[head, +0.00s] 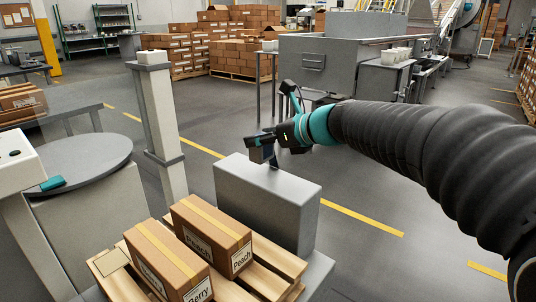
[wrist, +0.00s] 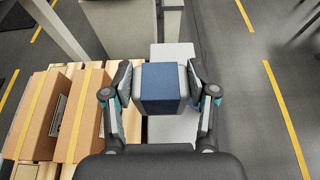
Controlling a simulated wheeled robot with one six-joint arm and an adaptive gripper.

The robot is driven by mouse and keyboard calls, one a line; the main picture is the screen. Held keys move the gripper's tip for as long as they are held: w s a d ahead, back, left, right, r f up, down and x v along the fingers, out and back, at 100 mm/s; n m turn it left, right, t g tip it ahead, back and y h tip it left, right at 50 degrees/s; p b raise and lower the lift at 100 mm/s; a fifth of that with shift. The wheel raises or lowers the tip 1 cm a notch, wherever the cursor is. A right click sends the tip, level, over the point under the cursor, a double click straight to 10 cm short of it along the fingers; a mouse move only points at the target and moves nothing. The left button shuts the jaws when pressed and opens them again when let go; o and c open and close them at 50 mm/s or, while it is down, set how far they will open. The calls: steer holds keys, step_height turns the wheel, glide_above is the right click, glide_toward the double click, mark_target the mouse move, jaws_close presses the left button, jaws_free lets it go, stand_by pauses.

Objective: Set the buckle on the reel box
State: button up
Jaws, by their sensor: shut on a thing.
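The buckle, which I take to be the grey block with a dark blue band, is between my gripper's fingers (wrist: 162,90) in the wrist view (wrist: 163,82). My gripper (head: 266,150) is shut on its two sides. In the head view the buckle (head: 257,154) is small and dark at the end of my arm. The reel box, which I take to be the tall grey box (head: 262,205), stands below my gripper. Its light grey top shows behind and under the buckle in the wrist view (wrist: 172,129). I cannot tell whether the buckle touches the top.
Brown Peach and Berry cartons (head: 212,232) sit on a wooden pallet (head: 268,278) beside the reel box, on the left. A grey post (head: 160,120) and a round grey table (head: 82,164) stand further left. Open floor (head: 375,205) lies to the right.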

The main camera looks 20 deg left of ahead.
mark_target(264, 152)
steer(key=w+f, duration=0.1)
steer(key=w, duration=0.1)
steer(key=shift+w+a+f, duration=0.35)
steer(key=shift+a, duration=0.05)
steer(key=shift+f+b, duration=0.45)
steer(key=shift+f, duration=1.55)
steer(key=shift+f, duration=0.15)
steer(key=o, duration=1.2)
steer(key=shift+d+r, duration=0.15)
steer(key=shift+r, duration=0.1)
steer(key=v, duration=1.1)
steer(key=shift+s+d+r, duration=0.1)
steer(key=shift+s+d, duration=0.05)
steer(key=shift+d, duration=0.15)
